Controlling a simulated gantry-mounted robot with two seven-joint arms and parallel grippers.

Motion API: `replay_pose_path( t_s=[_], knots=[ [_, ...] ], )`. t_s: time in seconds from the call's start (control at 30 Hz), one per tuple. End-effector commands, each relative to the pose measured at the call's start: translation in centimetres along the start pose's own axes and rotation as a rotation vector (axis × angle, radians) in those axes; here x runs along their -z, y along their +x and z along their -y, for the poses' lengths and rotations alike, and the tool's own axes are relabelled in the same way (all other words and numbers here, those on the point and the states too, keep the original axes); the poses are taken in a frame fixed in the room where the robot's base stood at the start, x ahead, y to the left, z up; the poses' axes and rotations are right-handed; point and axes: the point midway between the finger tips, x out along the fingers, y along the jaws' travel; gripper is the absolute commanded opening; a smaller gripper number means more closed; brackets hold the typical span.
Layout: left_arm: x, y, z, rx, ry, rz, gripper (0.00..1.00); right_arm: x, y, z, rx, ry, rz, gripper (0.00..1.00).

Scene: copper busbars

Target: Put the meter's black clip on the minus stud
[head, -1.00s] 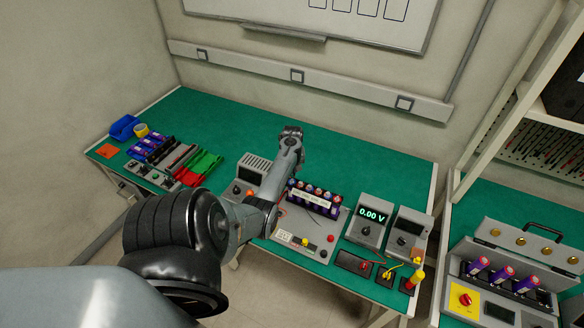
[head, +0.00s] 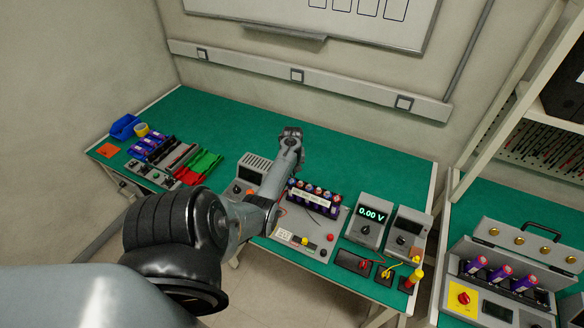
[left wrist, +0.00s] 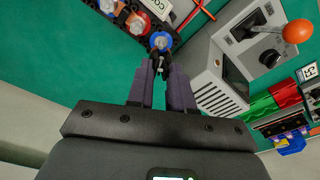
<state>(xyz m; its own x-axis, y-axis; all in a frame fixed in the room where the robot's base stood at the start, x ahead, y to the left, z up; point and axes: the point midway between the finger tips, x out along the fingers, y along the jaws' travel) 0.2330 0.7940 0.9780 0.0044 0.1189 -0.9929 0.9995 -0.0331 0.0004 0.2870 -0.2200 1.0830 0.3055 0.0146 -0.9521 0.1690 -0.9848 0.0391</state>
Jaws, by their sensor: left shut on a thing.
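In the left wrist view my left gripper (left wrist: 160,76) is shut on a small black clip (left wrist: 158,64) that sticks out past the fingertips. The clip's tip is at the near edge of a round blue-ringed terminal (left wrist: 160,41) at the corner of the battery pack. I cannot tell if they touch, or if that terminal is the minus stud. The meter (head: 371,215) reads 0.00 V. My right gripper is not in view.
A grey device (left wrist: 240,60) with an orange ball-ended lever (left wrist: 297,32) stands close to the right of the gripper. Black pads (head: 353,262) with red and yellow leads lie at the bench's front right. The green bench top (head: 370,165) behind the pack is clear.

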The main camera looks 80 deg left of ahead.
Motion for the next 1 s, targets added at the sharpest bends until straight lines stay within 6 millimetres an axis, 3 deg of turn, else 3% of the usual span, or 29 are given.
replay_pose_path(
  t_s=[0.27, 0.7, 1.0],
  knots=[
    [0.0, 0.2, 0.0, 0.000, 0.000, 0.000, 0.00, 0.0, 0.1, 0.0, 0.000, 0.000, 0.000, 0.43],
    [-0.2, 2.6, 0.0, -0.001, 0.000, -0.001, 0.00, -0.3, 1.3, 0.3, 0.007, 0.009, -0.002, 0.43],
    [-0.3, 3.1, 0.0, 0.000, 0.000, 0.000, 0.00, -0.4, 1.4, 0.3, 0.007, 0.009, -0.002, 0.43]
  ],
)
